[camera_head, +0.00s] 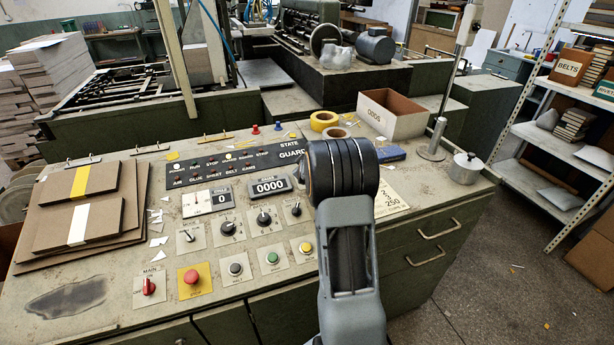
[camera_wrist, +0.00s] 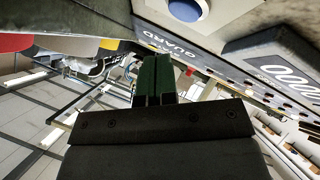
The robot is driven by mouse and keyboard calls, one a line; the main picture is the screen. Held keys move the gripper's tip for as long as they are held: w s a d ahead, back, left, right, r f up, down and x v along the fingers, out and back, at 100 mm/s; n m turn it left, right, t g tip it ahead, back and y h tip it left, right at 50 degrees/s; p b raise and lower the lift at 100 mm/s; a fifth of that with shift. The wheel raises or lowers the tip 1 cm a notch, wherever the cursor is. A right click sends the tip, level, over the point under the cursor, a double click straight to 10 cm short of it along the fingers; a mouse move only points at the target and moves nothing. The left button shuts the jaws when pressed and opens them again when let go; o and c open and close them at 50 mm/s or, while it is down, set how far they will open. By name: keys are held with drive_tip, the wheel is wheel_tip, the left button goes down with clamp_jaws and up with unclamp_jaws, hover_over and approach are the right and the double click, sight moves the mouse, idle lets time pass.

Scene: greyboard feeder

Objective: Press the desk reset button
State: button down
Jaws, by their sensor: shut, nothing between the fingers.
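The desk's control panel (camera_head: 215,225) carries several buttons and knobs. Along its front are a red mushroom button on a yellow plate (camera_head: 191,277), a black button (camera_head: 235,268), a green button (camera_head: 272,258) and a yellow button (camera_head: 305,247). Their small labels are too small to read, so I cannot tell which is the reset button. In the wrist view a blue round button (camera_wrist: 187,8) in a pale ring shows at the top edge, near the GUARD strip. My gripper (camera_wrist: 154,66) is shut and empty, apart from that button in the picture. My arm hides the gripper in the head view.
A counter box (camera_head: 269,186) reads 0000. A cardboard box (camera_head: 392,115), tape rolls (camera_head: 323,120) and a metal pot (camera_head: 466,168) stand at the back right. A shelf (camera_head: 560,130) stands right, beyond open floor.

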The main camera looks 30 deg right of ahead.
drive_tip(key=r, duration=0.1)
drive_tip(key=r+p, duration=0.1)
drive_tip(key=r, duration=0.1)
drive_tip(key=shift+s+a, duration=0.1)
drive_tip(key=shift+s, duration=0.3)
idle(0.6)
drive_tip(key=s+a+f+m+g, duration=0.1)
drive_tip(key=s+a+f+g+y, duration=0.1)
drive_tip(key=s+f, duration=0.1)
drive_tip(key=s+a+f+m+g+y, duration=0.1)
drive_tip(key=f, duration=0.1)
drive_tip(key=shift+s+a+f+m, duration=0.25)
drive_tip(key=shift+s+a+m, duration=0.05)
drive_tip(key=shift+m+g+y, duration=0.4)
drive_tip(key=shift+g+y, duration=0.3)
drive_tip(key=shift+g, duration=0.1)
drive_tip(key=s+a, duration=0.2)
drive_tip(key=a, duration=0.1)
drive_tip(key=shift+s, duration=0.4)
drive_tip(key=s+a+r+g+y, duration=0.1)
drive_tip(key=s+a+r, duration=0.5)
drive_tip(key=s+a, duration=0.4)
drive_tip(key=s+a+r+n+g+y, duration=0.1)
drive_tip(key=s+a+r, duration=0.4)
drive_tip(key=s+a, duration=0.6)
drive_tip(key=shift+s+a+r+n+y, duration=0.15)
drive_tip(key=shift+a+r+n+y, duration=0.15)
drive_tip(key=shift+a+r, duration=0.1)
